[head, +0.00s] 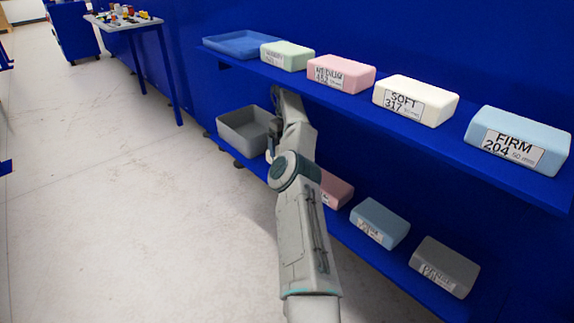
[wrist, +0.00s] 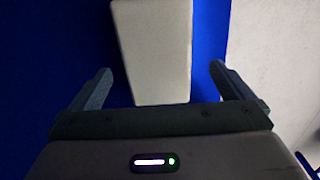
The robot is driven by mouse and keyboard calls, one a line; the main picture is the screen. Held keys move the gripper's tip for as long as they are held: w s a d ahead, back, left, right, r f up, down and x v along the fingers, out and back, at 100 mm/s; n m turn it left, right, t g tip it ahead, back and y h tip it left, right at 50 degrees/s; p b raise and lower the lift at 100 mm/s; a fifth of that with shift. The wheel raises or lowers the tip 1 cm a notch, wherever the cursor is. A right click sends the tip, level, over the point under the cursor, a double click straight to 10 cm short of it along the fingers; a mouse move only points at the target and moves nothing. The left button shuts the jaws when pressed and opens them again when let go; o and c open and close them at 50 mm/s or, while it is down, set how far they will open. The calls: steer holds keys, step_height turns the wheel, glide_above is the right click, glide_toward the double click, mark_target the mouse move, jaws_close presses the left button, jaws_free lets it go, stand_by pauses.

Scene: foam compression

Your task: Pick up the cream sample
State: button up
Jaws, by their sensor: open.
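A pale, cream-grey block (wrist: 155,45) lies on a blue surface in the wrist view, long side pointing away from me. My open gripper (wrist: 161,82) has one finger on each side of its near part, with a gap on both sides. Whether the fingers are low enough to straddle it I cannot tell. In the head view my arm reaches to the lower shelf beside the grey bin and hides this block and most of the gripper. A cream block labelled SOFT 317 (head: 417,90) sits on the upper shelf, away from the gripper.
The upper shelf (head: 370,107) holds a blue tray (head: 240,43) and green, pink and blue blocks. The lower shelf holds a grey bin (head: 247,133) left of my arm, and pink (head: 335,187), blue-grey (head: 380,222) and grey (head: 445,264) blocks to the right. Floor at left is clear.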

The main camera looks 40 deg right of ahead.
steer(key=shift+s+d+f+b, duration=0.15)
steer(key=shift+f+b, duration=1.4)
steer(key=shift+b, duration=0.1)
steer(key=shift+s+d+f+b, duration=0.1)
steer(key=shift+f+b, duration=1.45)
steer(key=shift+b, duration=0.05)
steer(key=c, duration=0.9)
